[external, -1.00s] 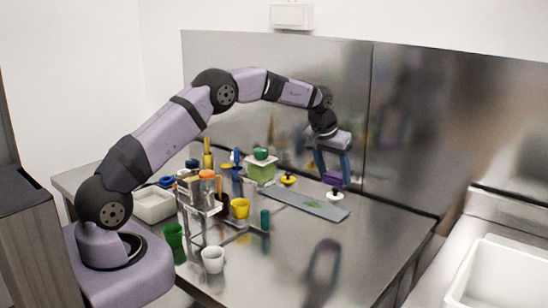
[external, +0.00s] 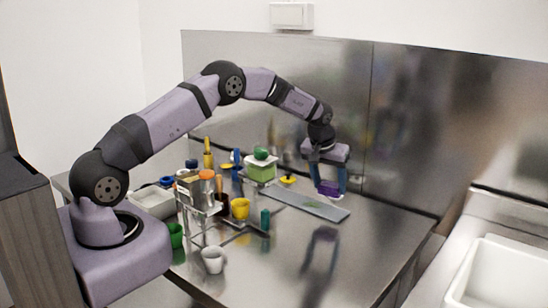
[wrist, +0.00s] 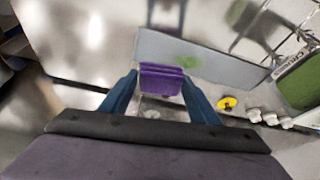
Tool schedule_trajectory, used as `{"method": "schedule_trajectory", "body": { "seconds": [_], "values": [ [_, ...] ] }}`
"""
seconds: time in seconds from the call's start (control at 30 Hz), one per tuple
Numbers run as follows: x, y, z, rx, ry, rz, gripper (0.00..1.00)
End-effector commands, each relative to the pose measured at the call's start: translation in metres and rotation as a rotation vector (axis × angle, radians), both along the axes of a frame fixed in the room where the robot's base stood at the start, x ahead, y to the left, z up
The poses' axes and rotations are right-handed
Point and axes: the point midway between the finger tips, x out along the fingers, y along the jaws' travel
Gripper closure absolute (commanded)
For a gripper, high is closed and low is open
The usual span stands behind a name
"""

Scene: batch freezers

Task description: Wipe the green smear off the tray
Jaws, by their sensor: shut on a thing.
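My gripper (external: 328,182) is shut on a purple sponge (external: 329,190), held between its blue fingers at the far right part of the tray. The tray (external: 300,204) is a flat grey plate lying on the steel counter. In the wrist view the sponge (wrist: 161,79) is at the near edge of the tray (wrist: 225,70), between the fingertips (wrist: 158,84). The green smear (wrist: 188,61) is a faint patch on the tray just right of and beyond the sponge. I cannot tell whether the sponge touches the tray. The smear is hard to make out in the external view.
A green-and-clear container (external: 260,168) and a yellow knob (external: 288,179) stand by the tray's left end. A metal rack with an orange-lidded jar (external: 207,178), a yellow cup (external: 240,208) and a white cup (external: 212,260) are further left. The counter front right is clear.

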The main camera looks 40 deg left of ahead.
Motion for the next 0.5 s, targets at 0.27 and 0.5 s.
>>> {"method": "schedule_trajectory", "body": {
  "seconds": [0.27,0.5],
  "values": [
    [0.005,0.022,0.018,0.002,0.0,0.367,0.62],
    [-0.001,0.028,0.018,0.002,0.0,0.582,0.62]
  ]
}}
